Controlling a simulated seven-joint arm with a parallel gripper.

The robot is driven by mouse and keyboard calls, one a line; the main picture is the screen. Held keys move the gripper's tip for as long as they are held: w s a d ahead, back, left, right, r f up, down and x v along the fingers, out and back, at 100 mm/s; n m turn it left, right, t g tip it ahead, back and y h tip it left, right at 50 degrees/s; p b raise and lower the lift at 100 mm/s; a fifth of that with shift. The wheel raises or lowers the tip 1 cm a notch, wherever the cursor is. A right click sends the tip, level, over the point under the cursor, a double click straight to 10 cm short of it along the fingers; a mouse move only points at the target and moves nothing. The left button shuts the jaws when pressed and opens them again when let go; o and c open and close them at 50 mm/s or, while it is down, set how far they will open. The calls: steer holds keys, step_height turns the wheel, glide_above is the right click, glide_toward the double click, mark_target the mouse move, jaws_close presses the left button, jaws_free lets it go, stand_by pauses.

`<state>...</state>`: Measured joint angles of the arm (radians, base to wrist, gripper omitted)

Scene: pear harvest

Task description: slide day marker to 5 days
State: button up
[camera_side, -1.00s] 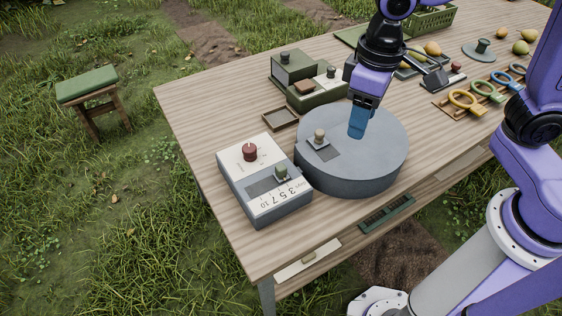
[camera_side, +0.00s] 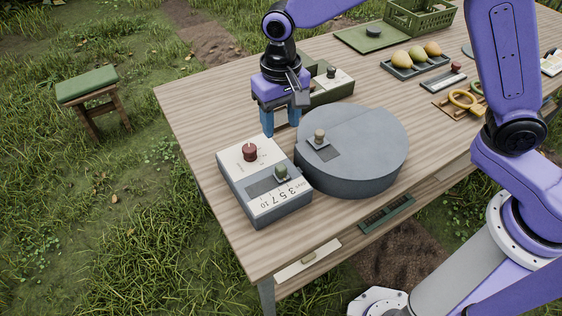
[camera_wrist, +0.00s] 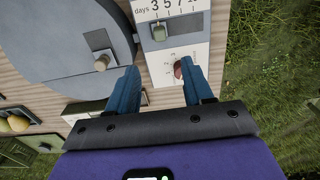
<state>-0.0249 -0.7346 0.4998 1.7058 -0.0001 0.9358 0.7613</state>
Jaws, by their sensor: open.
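The day marker, a small green knob (camera_side: 281,172), stands in a dark slot on the grey-and-white box (camera_side: 240,200). In the wrist view the knob (camera_wrist: 158,33) lines up with the 3 in the printed row of days, with 5, 7 and 10 beyond. My gripper (camera_side: 281,120) is open and empty, above the far end of the box, with its fingers pointing down. In the wrist view my gripper (camera_wrist: 158,72) has its two blue fingers apart, with the marker beyond their tips and not touched.
A dark red knob (camera_side: 249,152) stands on the box near my fingers. A round grey drum (camera_side: 375,150) with a small peg (camera_side: 319,135) stands right beside the box. Green boxes (camera_side: 330,85) are behind my gripper. The table's left edge is clear.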

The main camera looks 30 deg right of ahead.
mark_target(281, 167)
step_height(281, 167, down, 14)
steer(key=shift+r, duration=0.25)
stand_by(0.3)
jaws_close()
